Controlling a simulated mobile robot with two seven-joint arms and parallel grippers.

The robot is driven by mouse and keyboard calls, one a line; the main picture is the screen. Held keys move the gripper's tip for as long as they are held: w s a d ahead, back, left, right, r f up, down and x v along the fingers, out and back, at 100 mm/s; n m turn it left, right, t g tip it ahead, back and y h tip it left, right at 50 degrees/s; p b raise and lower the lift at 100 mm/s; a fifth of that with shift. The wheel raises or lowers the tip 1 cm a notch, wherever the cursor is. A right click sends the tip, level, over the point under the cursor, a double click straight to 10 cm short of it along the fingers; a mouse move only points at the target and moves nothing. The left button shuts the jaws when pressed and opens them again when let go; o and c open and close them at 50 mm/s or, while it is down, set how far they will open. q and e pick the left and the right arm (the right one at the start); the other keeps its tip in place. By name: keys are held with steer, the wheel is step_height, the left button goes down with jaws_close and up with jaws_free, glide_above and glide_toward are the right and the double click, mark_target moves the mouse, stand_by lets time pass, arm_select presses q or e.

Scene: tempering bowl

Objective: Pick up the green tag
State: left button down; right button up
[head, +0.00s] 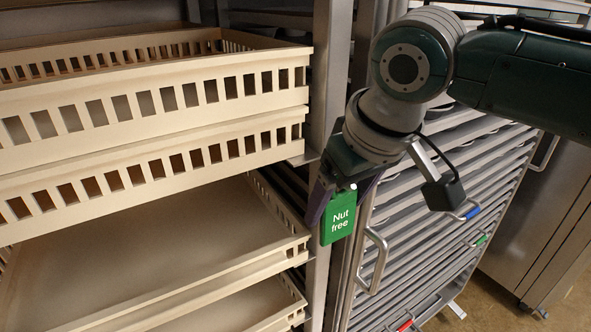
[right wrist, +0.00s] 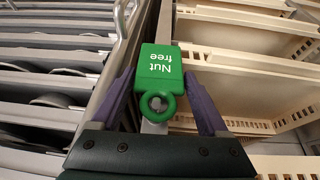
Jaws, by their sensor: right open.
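The green tag (head: 338,219) reads "Nut free" and hangs upright in front of the metal post between the crate rack and the tray rack. In the right wrist view the tag (right wrist: 160,66) has a ring at its top end, nearest my palm. My right gripper (head: 339,208) is open, with its purple fingers on either side of the tag. What holds the tag up is hidden. My left gripper is not in view.
Beige slotted crates (head: 150,104) are stacked on the left. A rack of metal trays (head: 430,265) stands on the right, with a metal handle (head: 376,262) close to the tag. Small blue (head: 473,213) and red (head: 405,326) pieces show on that rack.

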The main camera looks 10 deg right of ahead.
steer(key=shift+x, duration=1.1)
steer(key=c, duration=1)
